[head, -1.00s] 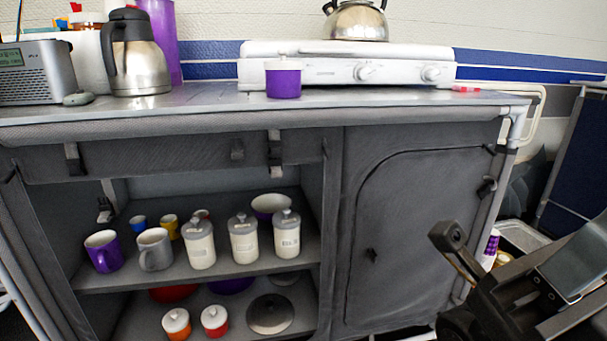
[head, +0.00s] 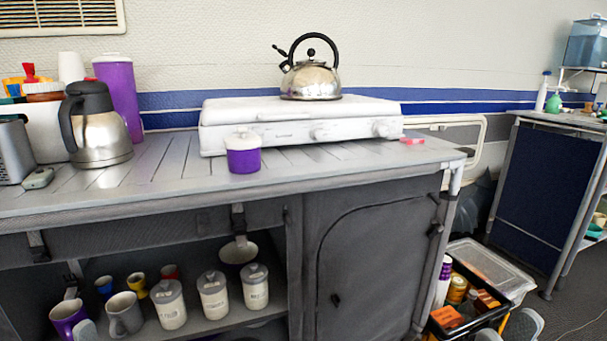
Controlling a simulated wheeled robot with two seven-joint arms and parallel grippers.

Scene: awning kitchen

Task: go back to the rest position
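My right gripper (head: 506,329) shows only at the bottom edge, right of the cabinet. Its two grey fingertips stand apart with nothing seen between them, in front of a black crate (head: 463,324). A grey rounded tip at the bottom left, by the purple mug (head: 68,316), seems to be part of my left gripper (head: 86,330). The rest of that gripper is out of frame, so its opening is hidden.
The grey cabinet (head: 365,250) fills the front. On its top are a steel jug (head: 100,130), a purple lidded jar (head: 243,154) and a white stove (head: 300,122) with a kettle (head: 311,80). Shelf holds mugs and canisters. Floor is open at right.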

